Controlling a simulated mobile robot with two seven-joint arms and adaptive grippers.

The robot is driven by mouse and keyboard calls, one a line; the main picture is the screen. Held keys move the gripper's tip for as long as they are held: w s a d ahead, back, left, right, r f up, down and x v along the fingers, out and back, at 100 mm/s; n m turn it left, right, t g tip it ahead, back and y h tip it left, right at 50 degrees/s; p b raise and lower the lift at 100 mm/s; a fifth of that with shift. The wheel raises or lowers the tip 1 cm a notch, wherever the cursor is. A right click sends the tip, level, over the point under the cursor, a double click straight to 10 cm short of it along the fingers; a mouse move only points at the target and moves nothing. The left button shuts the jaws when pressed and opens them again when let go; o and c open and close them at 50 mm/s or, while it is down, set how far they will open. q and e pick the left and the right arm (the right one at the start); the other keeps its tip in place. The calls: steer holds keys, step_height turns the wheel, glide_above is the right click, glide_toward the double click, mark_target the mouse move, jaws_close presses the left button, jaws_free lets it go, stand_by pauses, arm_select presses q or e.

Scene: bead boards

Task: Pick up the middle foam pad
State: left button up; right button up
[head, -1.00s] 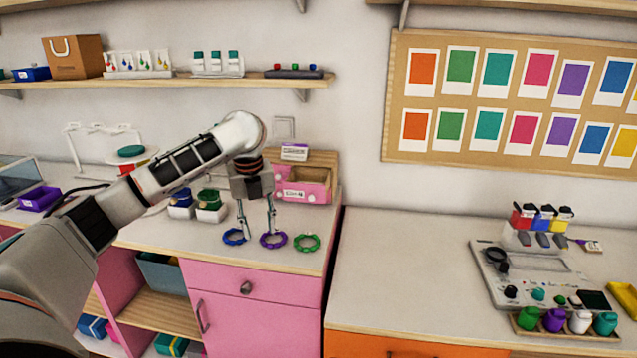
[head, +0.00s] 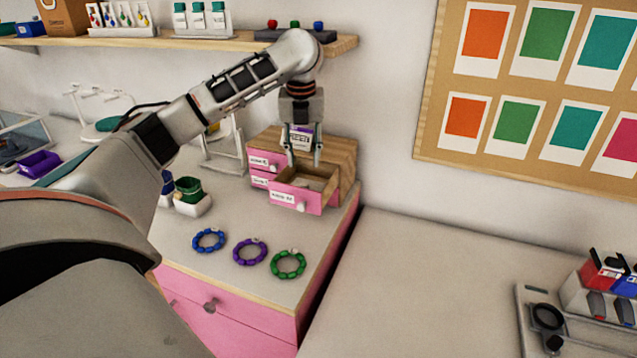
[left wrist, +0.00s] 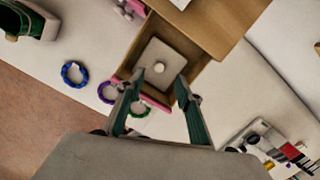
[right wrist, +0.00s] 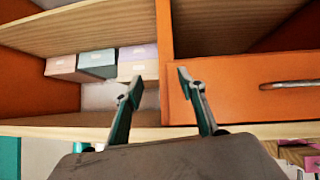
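A flat light-grey square pad (left wrist: 160,58) with a small round piece on it lies in the open drawer of a small pink-fronted wooden cabinet. I cannot tell for sure that it is the foam pad. In the head view the drawer (head: 329,195) is pulled out, and the pad shows only as a pale patch inside. My left gripper (head: 304,160) is open and empty, pointing down over the drawer; its fingers (left wrist: 161,78) frame the pad's near part in the left wrist view. My right gripper (right wrist: 159,78) is open and empty, before an orange cabinet.
Blue (head: 208,240), purple (head: 250,252) and green (head: 288,265) bead bracelets lie on the counter in front of the drawer. A white stand (head: 222,150) is left of the cabinet. A shelf (head: 200,43) runs above. The right counter's near part is clear.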

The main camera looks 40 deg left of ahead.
mark_target(305, 184)
arm_select(q)
steer(key=shift+s+f, duration=0.25)
steer(key=shift+f, duration=0.9)
steer(key=f, duration=0.4)
steer(key=shift+w+f, duration=0.1)
steer(key=shift+w, duration=0.1)
steer(key=shift+w+a+f, duration=0.1)
steer(key=shift+w+f, duration=0.05)
steer(key=shift+f, duration=0.45)
steer(key=c, duration=0.9)
